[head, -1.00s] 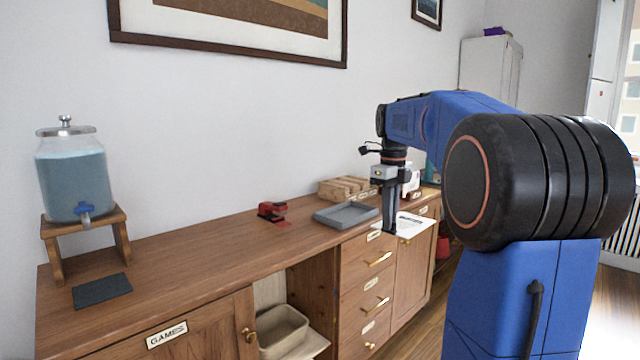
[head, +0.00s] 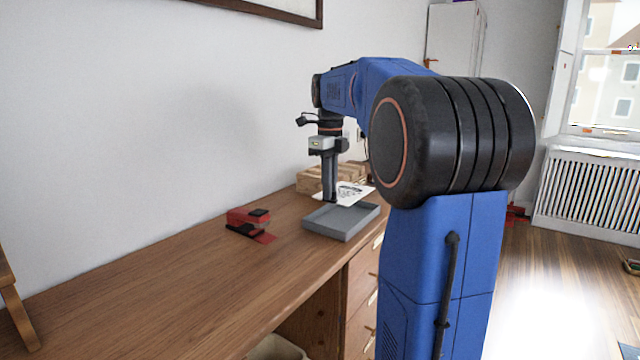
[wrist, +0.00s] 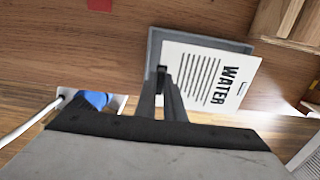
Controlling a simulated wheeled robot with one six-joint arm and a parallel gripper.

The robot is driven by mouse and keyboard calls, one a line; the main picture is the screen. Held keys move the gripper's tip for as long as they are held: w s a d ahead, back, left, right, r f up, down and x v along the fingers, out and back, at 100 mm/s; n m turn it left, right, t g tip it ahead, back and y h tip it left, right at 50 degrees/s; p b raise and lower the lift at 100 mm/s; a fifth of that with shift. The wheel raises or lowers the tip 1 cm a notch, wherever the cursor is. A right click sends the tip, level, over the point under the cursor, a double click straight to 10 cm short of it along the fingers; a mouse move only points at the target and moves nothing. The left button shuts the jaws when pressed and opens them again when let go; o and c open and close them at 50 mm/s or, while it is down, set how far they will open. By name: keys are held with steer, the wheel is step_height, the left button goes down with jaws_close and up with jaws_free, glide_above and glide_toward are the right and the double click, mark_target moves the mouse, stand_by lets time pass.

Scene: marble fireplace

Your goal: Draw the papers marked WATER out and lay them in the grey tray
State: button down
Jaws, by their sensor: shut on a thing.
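My gripper (head: 330,198) points down and is shut on the edge of a white paper (head: 352,194). In the wrist view the paper (wrist: 203,82) shows the word WATER in bold and lines of text, with my fingertips (wrist: 162,74) at its left edge. The grey tray (head: 345,235) lies on the wooden counter. In the wrist view the paper covers most of the tray, whose rim (wrist: 152,46) shows at the left and top. The paper looks held above the tray; the exact gap cannot be told.
A red stapler (head: 248,219) stands on the counter left of the tray. A wooden sorter (head: 308,182) stands behind the tray by the wall, partly hidden by my arm. The counter (head: 170,280) is clear at the left front.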

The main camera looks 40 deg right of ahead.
steer(key=shift+f, duration=3.95)
steer(key=c, duration=1.8)
jaws_free()
steer(key=shift+o, duration=0.2)
steer(key=shift+r, duration=4)
steer(key=shift+s, duration=0.15)
